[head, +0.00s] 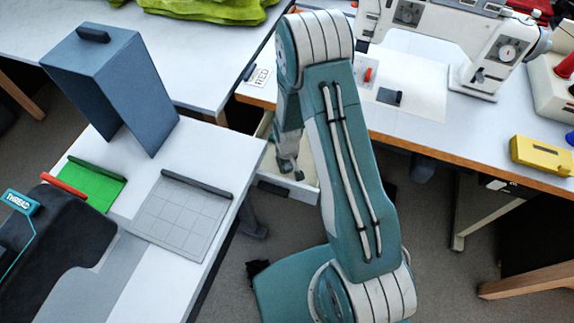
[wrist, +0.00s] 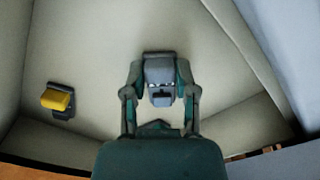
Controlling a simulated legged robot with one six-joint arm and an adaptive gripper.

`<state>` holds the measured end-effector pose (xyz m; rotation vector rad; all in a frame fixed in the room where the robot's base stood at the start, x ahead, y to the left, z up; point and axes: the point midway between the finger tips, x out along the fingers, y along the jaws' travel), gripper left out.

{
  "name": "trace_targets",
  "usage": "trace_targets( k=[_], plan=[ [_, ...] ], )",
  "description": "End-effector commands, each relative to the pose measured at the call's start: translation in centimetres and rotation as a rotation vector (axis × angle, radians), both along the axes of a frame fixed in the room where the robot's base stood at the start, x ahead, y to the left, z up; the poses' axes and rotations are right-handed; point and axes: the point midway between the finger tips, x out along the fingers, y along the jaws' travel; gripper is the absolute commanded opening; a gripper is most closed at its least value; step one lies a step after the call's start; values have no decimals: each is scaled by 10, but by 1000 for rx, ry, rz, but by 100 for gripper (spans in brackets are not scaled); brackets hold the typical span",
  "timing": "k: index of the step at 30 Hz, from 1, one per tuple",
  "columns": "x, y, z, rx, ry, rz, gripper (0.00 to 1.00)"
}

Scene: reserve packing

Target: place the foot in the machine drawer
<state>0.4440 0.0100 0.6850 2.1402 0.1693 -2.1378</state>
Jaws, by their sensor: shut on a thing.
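The machine drawer (head: 309,193) is pulled out below the sewing machine table in the head view. Its pale floor (wrist: 90,50) and walls fill most of the wrist view. My gripper (head: 289,174) points down into the drawer. In the wrist view my gripper (wrist: 160,92) is shut on a small grey foot (wrist: 159,70), with a finger on each side. The foot is over the drawer floor; I cannot tell whether it touches it. The foot is not clear in the head view, where my arm hides part of the drawer.
A yellow-topped dark piece (wrist: 57,99) lies at the left in the drawer. The white sewing machine (head: 485,55) stands on the table behind. A yellow box (head: 541,155) is at the right. A blue folded stand (head: 115,80) and green mat (head: 92,186) are on the left table.

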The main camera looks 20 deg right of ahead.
Motion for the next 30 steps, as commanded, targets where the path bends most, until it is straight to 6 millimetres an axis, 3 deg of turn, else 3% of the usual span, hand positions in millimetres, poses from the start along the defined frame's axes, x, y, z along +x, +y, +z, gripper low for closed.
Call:
trace_targets(
  k=[2,3,5,6,20,30],
  plan=[
    [0,0,-1,0,1,0,0],
    [0,0,-2,0,1,0,42],
    [0,0,-2,0,1,0,68],
    [0,0,-2,0,1,0,72],
    [1,0,6,-1,-2,0,72],
    [1,0,64,0,-4,0,72]
  ],
)
